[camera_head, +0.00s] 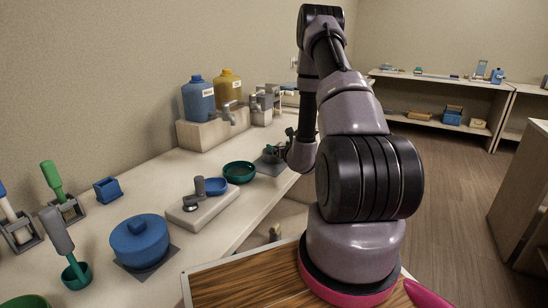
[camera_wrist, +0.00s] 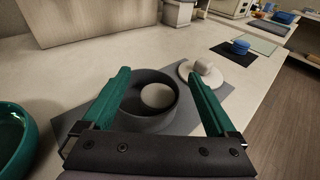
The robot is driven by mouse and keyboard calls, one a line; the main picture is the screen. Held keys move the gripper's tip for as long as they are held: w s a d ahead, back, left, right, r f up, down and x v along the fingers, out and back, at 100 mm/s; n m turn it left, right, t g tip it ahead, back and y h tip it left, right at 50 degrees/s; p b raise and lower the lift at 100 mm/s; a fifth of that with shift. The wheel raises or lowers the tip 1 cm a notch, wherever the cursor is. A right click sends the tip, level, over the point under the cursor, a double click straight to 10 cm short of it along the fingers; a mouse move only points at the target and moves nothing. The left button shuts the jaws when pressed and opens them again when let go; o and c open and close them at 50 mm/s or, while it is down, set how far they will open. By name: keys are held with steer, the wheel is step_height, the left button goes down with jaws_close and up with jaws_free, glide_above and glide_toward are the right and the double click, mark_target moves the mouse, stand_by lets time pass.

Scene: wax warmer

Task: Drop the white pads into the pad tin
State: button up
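In the wrist view, a dark grey round open tin (camera_wrist: 170,112) stands on a grey mat (camera_wrist: 72,122). A white round piece (camera_wrist: 157,96), which looks like a pad, lies inside it. A pale disc with a raised knob (camera_wrist: 203,70), likely a lid, lies on the mat just behind and right of the tin. My gripper (camera_wrist: 158,80) is open, its two green fingers reaching over either side of the tin with nothing held between them. In the head view my arm hides most of the tin and gripper; part of the mat (camera_head: 268,166) shows.
A green bowl (camera_wrist: 12,135) is close on the left in the wrist view, also visible in the head view (camera_head: 239,172). A blue lidded pot (camera_head: 140,240), a grey block with taps (camera_head: 205,208) and blue and yellow jugs (camera_head: 198,100) crowd the counter.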

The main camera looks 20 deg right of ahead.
steer(key=v, duration=1.1)
steer(key=shift+w+r, duration=0.1)
